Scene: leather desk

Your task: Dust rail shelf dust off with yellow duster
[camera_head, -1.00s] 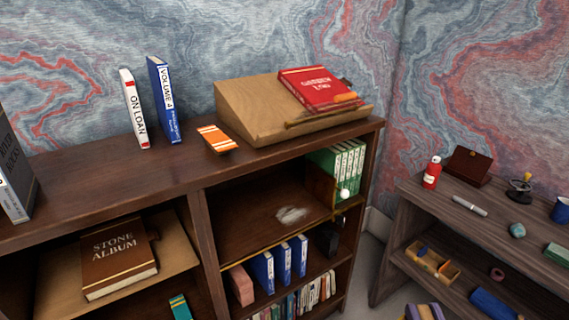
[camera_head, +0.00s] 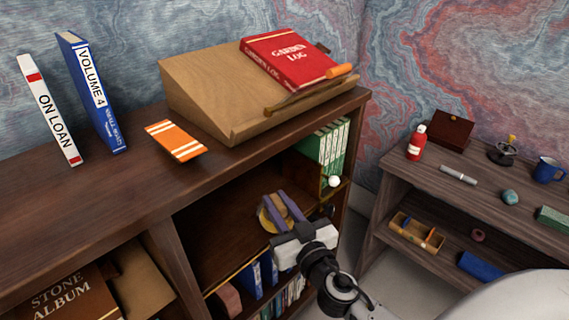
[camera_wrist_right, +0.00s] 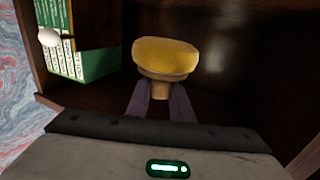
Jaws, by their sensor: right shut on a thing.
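The rail shelf (camera_head: 205,228) is the dark wood compartment under the bookcase top, with a thin brass rail along its front. My right gripper (camera_head: 281,205) reaches into this compartment, its purple fingers shut on the yellow duster (camera_head: 266,217). In the right wrist view the duster's round yellow head (camera_wrist_right: 165,55) sits beyond the fingertips (camera_wrist_right: 160,92), which hold its short tan handle. I cannot tell whether the head touches the shelf. The grey dust patch is not visible now; the gripper and duster cover that area. My left gripper is not in view.
Green binders (camera_head: 327,146) and a white knob (camera_head: 334,181) stand at the compartment's right end. On top are a sloped wooden stand (camera_head: 195,90) with a red book (camera_head: 290,60) and an orange booklet (camera_head: 175,139).

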